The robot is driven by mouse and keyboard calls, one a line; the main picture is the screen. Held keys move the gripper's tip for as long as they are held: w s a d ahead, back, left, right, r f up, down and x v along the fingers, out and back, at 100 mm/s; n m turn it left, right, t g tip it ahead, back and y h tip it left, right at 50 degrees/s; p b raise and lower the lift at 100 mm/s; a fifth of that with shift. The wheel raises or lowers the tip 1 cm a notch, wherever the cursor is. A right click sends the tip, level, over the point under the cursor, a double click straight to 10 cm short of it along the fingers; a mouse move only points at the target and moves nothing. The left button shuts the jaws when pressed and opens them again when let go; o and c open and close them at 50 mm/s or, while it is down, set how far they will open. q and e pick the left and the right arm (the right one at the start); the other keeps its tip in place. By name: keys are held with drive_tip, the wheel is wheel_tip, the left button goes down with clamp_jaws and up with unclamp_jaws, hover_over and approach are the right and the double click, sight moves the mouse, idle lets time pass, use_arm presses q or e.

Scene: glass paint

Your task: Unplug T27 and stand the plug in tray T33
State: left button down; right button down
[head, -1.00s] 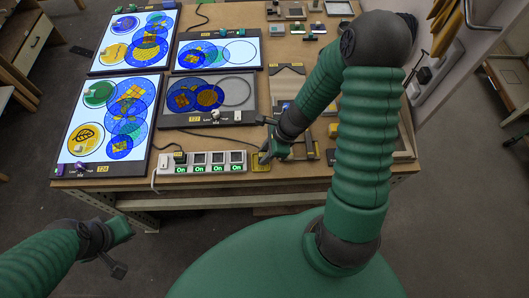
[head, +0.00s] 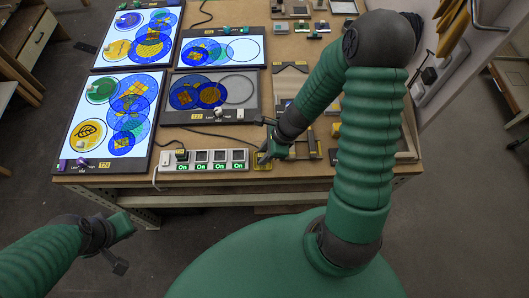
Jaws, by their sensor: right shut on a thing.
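The T27 panel (head: 197,116) lies in the middle of the bench with its screen grey and unlit, while the other panels glow. A dark cable runs from near it towards my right gripper (head: 264,155). My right gripper is shut on the plug, pointing down over a small yellow tray (head: 262,167) at the bench's front edge. The jaws mostly hide the plug, and I cannot tell whether it touches the tray. The tray's label is too small to read. My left gripper (head: 123,246) is open and empty, off the front of the bench.
A white power strip (head: 211,167) stands left of the tray, with green On labels and a dark plug (head: 181,154) at its left socket. The lit T24 panel (head: 104,165) is farther left. Wooden and metal holders (head: 290,68) lie behind and right of my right gripper.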

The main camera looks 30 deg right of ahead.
drive_tip(key=c, duration=1)
unclamp_jaws()
drive_tip(key=shift+a, duration=0.2)
drive_tip(key=o, duration=0.4)
drive_tip(key=shift+d, duration=0.1)
drive_tip(key=shift+r, duration=0.15)
wheel_tip(320, 180, up, 7)
drive_tip(key=p, duration=0.6)
drive_tip(key=shift+p, duration=0.4)
